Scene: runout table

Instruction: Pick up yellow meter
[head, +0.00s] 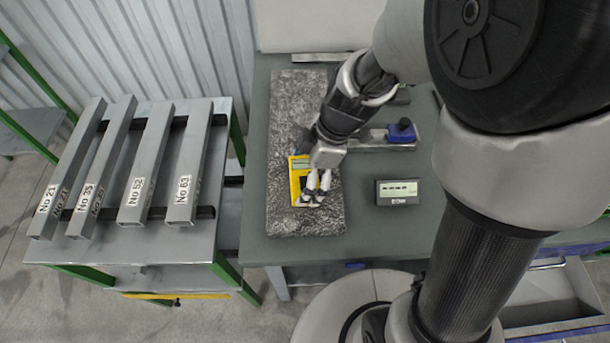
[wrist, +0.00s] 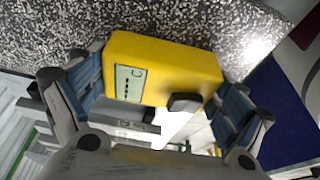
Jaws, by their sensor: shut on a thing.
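The yellow meter (head: 296,176) is at my gripper, over the speckled grey slab on the table in the head view. In the wrist view the yellow meter (wrist: 160,62) sits between my two blue-padded fingers, with its small display and a dark knob facing the camera. My gripper (head: 313,192) is shut on the meter. In the wrist view my gripper (wrist: 160,98) has one finger at each side of it. Whether the meter still touches the slab cannot be told. Part of it is hidden behind my fingers in the head view.
The speckled slab (head: 285,110) lies on the grey-green table (head: 400,235). A small display box (head: 398,192) stands to the right, and a metal vise-like tool with a blue block (head: 402,131) lies behind it. A rack at left holds several numbered grey bars (head: 150,165).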

